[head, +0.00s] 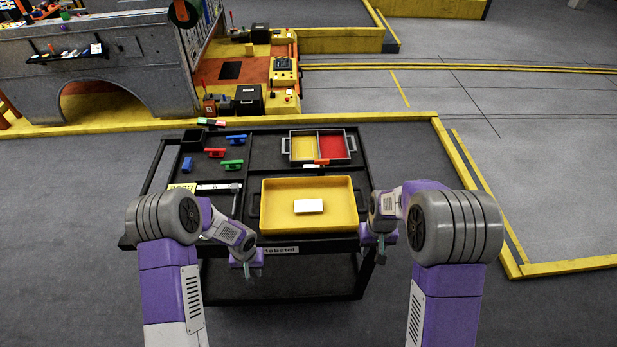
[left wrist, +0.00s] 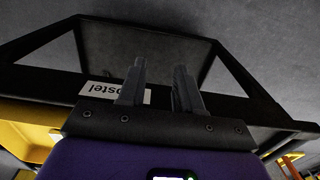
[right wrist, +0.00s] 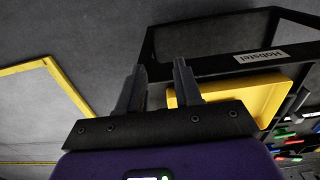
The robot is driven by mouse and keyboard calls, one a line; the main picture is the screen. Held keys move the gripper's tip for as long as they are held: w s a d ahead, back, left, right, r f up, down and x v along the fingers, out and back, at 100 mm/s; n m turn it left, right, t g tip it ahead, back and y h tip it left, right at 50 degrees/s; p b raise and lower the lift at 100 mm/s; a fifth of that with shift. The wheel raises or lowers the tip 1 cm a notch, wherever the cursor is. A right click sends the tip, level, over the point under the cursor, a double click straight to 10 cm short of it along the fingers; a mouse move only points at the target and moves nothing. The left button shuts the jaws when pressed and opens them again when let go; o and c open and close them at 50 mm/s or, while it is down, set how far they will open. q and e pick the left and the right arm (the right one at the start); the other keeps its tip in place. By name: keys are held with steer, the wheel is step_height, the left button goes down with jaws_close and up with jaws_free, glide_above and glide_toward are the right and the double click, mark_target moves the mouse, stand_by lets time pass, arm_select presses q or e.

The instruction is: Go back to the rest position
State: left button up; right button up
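My left gripper (head: 247,268) hangs at the cart's front edge, left of the front label in the head view. Its two fingers stand apart with nothing between them in the left wrist view (left wrist: 158,80). My right gripper (head: 380,255) hangs at the cart's front right corner. Its fingers are also apart and empty in the right wrist view (right wrist: 159,80). The black cart (head: 290,247) stands between my arms. A yellow tray (head: 285,188) sits on it, holding a white block (head: 309,206).
A two-part tray, yellow and red (head: 335,147), stands at the cart's back right. Red, green (head: 233,165) and blue (head: 187,165) pieces lie at the left. A grey machine structure (head: 95,75) stands behind left. Yellow floor edging (head: 470,200) runs along the right.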

steer(key=shift+f, duration=0.1)
